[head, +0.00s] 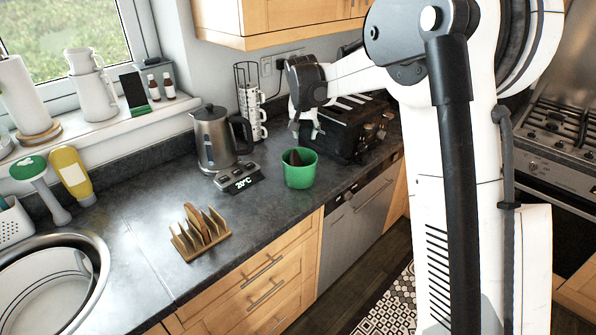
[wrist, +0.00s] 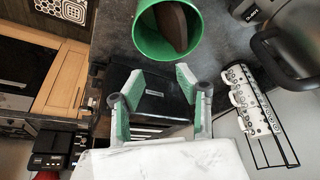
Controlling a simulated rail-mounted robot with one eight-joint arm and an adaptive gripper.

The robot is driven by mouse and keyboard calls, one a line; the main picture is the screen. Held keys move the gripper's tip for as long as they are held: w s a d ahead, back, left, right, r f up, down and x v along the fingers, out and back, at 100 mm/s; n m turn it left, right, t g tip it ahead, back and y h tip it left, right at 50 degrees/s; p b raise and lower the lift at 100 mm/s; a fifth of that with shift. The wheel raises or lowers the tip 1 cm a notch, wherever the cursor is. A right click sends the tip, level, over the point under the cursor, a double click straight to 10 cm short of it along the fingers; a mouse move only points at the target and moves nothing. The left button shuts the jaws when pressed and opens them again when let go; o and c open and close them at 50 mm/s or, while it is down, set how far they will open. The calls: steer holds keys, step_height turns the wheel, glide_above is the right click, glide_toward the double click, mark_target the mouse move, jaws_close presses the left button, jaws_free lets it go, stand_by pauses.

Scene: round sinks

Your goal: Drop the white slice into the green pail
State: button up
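My gripper (head: 304,126) hangs at the near left end of the black toaster (head: 346,136). In the wrist view my gripper (wrist: 157,84) is open, its green-padded fingers apart with nothing between them; the toaster (wrist: 152,108) lies beneath. The green pail (head: 300,176) stands upright on the counter in front of the toaster. A dark brown slice (head: 295,158) leans inside it; in the wrist view the pail (wrist: 143,42) and the brown slice (wrist: 173,27) are just beyond the fingertips. Pale strips show on the toaster's top; I cannot make out a white slice for certain.
A kettle (head: 214,140) and a temperature display (head: 240,180) stand left of the pail. A wire rack of stacked mugs (head: 258,115) is behind. A wooden rack (head: 203,246) holding brown slices is at the front, near the round sink (head: 98,262).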

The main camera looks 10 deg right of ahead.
steer(key=v, duration=0.6)
steer(key=s+d+r+n+t+b, duration=0.1)
steer(key=s+r+n+b, duration=0.2)
steer(key=s, duration=1.9)
steer(key=s+f+b, duration=0.1)
steer(key=s+f, duration=0.2)
steer(key=s, duration=0.4)
steer(key=s+f+t+y+b, duration=0.1)
steer(key=s+f, duration=0.2)
steer(key=s, duration=0.4)
steer(key=s+f+b, duration=0.1)
steer(key=s+f, duration=0.2)
steer(key=s, duration=0.4)
steer(key=shift+s+d+f+n+t, duration=0.2)
steer(key=shift+s+f+n+t, duration=0.05)
steer(key=shift+f+n+t, duration=0.15)
